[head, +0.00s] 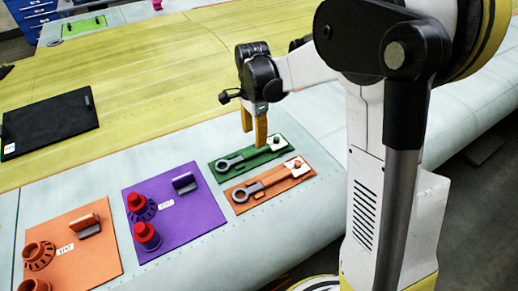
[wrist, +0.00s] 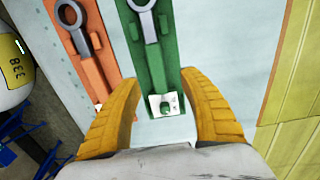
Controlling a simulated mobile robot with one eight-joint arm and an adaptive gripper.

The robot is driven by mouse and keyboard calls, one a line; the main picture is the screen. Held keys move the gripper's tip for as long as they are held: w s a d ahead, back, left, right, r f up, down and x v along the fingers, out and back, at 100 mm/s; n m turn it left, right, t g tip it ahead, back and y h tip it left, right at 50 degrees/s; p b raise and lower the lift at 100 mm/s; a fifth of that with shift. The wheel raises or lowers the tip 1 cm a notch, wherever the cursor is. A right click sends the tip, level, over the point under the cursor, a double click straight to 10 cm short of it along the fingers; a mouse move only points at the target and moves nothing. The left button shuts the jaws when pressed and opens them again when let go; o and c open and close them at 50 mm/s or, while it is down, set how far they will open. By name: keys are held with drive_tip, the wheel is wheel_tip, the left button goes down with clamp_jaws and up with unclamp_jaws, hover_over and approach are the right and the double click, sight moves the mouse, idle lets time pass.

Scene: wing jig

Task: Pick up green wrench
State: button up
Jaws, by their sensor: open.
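The green wrench (head: 256,154) lies flat on a green holder (head: 219,174) on the pale wing surface. Its ring end is grey and points left in the head view. In the wrist view the wrench (wrist: 153,55) runs along the green holder (wrist: 184,62), its ring end toward the top. My gripper (head: 249,140) has yellow fingers pointing down, above the back edge of the green holder. In the wrist view my gripper (wrist: 161,82) is open and empty, its fingers on either side of the holder's white-labelled end. Whether the fingers touch anything is unclear.
An orange holder (head: 239,207) with a similar wrench (head: 264,187) lies just in front of the green one. A purple board (head: 188,212) with red-topped parts and an orange board (head: 92,268) lie left. A black board (head: 56,119) lies further back. The yellow panel is mostly clear.

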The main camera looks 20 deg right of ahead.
sight(251, 154)
drive_tip(key=f, duration=0.4)
drive_tip(key=d+f+b, duration=0.1)
drive_tip(key=f, duration=0.2)
drive_tip(key=shift+s+d, duration=0.1)
drive_tip(key=shift+s, duration=0.05)
drive_tip(key=shift+r, duration=0.1)
clamp_jaws()
